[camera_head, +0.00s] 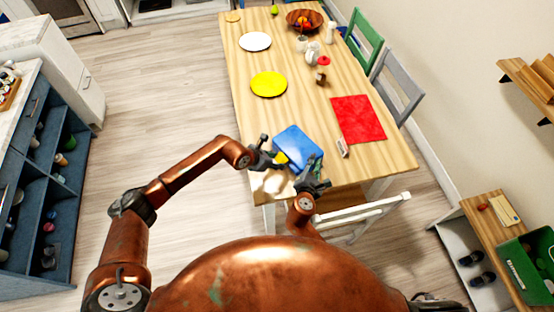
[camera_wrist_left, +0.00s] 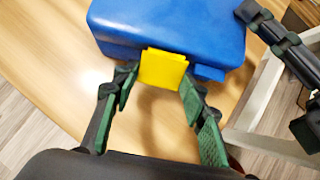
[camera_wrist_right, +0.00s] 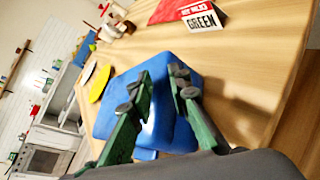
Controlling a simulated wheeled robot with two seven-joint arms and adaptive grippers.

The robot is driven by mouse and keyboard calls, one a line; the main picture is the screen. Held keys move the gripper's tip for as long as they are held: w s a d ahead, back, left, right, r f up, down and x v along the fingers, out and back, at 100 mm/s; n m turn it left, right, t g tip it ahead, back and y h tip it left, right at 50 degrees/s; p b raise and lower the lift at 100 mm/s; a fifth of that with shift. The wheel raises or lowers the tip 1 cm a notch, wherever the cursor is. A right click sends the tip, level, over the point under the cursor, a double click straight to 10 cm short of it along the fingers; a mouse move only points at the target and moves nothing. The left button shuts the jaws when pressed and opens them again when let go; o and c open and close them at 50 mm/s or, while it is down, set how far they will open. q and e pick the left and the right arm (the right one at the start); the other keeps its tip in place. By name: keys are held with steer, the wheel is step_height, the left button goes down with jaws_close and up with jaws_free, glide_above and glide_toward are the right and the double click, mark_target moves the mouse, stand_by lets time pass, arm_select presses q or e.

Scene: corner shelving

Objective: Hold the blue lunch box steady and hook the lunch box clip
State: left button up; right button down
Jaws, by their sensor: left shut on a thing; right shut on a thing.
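The blue lunch box (camera_head: 297,143) lies at the near end of the wooden table, lid down. Its yellow clip (camera_wrist_left: 162,68) is on the side facing my left gripper; it also shows in the head view (camera_head: 281,158). My left gripper (camera_wrist_left: 159,78) is shut on the yellow clip, a finger at each side of it. My right gripper (camera_wrist_right: 160,78) is shut on the edge of the blue lunch box (camera_wrist_right: 172,130), at its near right side in the head view. Its fingers hide the exact contact. I cannot tell whether the clip is hooked.
A red mat (camera_head: 358,118) and a small red and white sign (camera_head: 342,148) lie right of the box. A yellow plate (camera_head: 268,84) and a white plate (camera_head: 255,41) stand farther back. A white chair (camera_head: 362,212) is by the near table edge.

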arm_select(q)
steer(key=shift+s+d+f+t+h, duration=0.3)
steer(key=shift+f+t+h, duration=0.25)
steer(key=shift+h, duration=0.35)
steer(key=shift+d+t+h, duration=0.25)
steer(key=shift+t+h, duration=0.2)
steer(key=shift+h, duration=0.15)
steer(key=shift+w+t, duration=0.1)
steer(key=shift+t, duration=0.2)
steer(key=o, duration=1.2)
steer(key=shift+w, duration=0.15)
steer(key=shift+c, duration=0.2)
steer(key=shift+a, duration=0.1)
steer(key=shift+a+r, duration=0.1)
